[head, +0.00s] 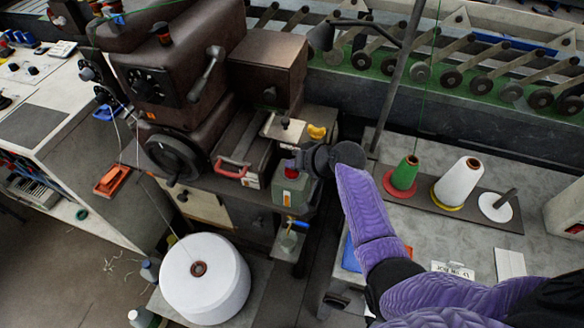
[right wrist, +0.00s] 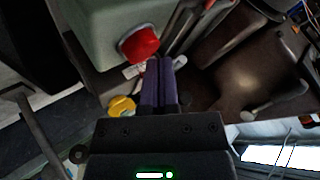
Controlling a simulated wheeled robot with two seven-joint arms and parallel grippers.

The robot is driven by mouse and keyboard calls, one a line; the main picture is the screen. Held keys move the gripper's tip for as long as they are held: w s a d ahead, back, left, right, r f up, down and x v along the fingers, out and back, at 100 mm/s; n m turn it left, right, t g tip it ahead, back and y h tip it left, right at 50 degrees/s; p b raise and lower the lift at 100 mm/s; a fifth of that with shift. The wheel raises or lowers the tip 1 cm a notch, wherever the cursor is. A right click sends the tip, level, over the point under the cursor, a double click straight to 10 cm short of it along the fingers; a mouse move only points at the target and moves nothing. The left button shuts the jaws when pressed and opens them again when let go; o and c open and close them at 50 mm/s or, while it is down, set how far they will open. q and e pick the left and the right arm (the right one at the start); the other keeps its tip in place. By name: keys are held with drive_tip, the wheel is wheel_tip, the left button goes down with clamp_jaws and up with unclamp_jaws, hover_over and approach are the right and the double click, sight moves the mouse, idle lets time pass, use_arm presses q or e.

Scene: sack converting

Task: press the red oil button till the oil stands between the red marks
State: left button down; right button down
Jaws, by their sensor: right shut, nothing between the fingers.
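The red oil button (right wrist: 138,44) is a round red knob on a pale grey-green box (right wrist: 90,20) in the right wrist view. In the head view the box (head: 291,190) stands at the machine's front right corner, with the button (head: 291,168) small near its top. My right gripper (right wrist: 160,64) is shut and empty; its purple fingertips are right beside the button's edge. I cannot tell whether they touch it. In the head view this gripper (head: 302,163) reaches in from the right. The oil level and red marks cannot be made out. My left gripper is out of view.
A yellow knob (head: 316,131) sits just behind the box, and a red-handled drawer (head: 233,168) is left of it. A large white thread cone (head: 205,278) stands below left. Green (head: 405,174) and white (head: 459,184) cones stand on the right table. A lamp pole (head: 398,75) rises behind my gripper.

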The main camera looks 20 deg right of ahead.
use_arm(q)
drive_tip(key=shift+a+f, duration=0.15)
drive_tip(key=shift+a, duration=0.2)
use_arm(e)
drive_tip(key=shift+f, duration=0.2)
